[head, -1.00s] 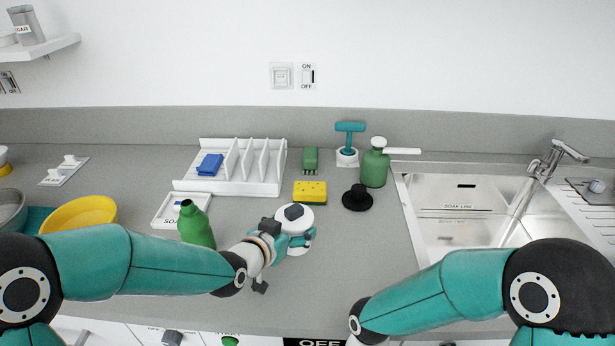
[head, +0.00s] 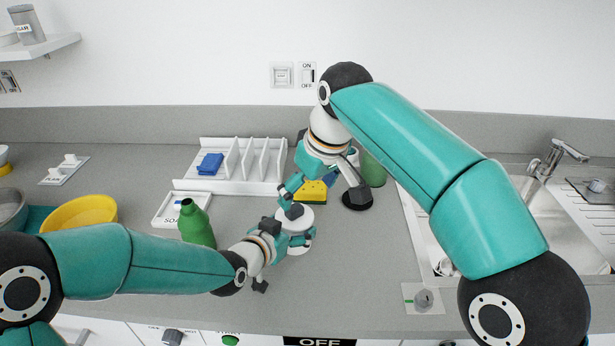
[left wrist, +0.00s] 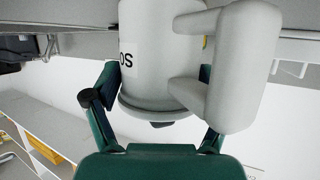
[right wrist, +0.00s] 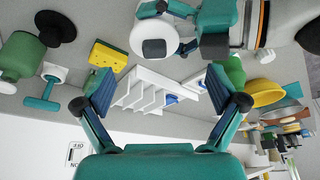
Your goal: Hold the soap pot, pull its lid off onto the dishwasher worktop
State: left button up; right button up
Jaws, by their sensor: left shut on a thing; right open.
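The white soap pot (head: 300,243) stands on the grey worktop (head: 350,280), its lid (right wrist: 145,36) on top with a dark knob (head: 294,211). My left gripper (head: 297,234) is shut on the pot from the near side. In the left wrist view the pot (left wrist: 150,70) shows part of a label and a large handle (left wrist: 240,65), with my fingers on both sides. My right gripper (head: 315,192) is open and empty, above and behind the pot. In the right wrist view its fingers are wide apart and the pot lies beyond them.
A green bottle (head: 197,226) stands close left of the pot. A yellow sponge (head: 316,196), a black round item (head: 357,198) and a white rack (head: 238,185) are behind. The sink (head: 560,215) is at the right. The worktop front right of the pot is clear.

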aim_at(295, 208)
jog(key=shift+t, duration=0.3)
jog(key=x, duration=0.3)
jog(key=w+x, duration=0.1)
jog(key=x, duration=0.7)
jog(key=shift+w+a+r, duration=0.3)
jog(key=shift+a+r, duration=0.1)
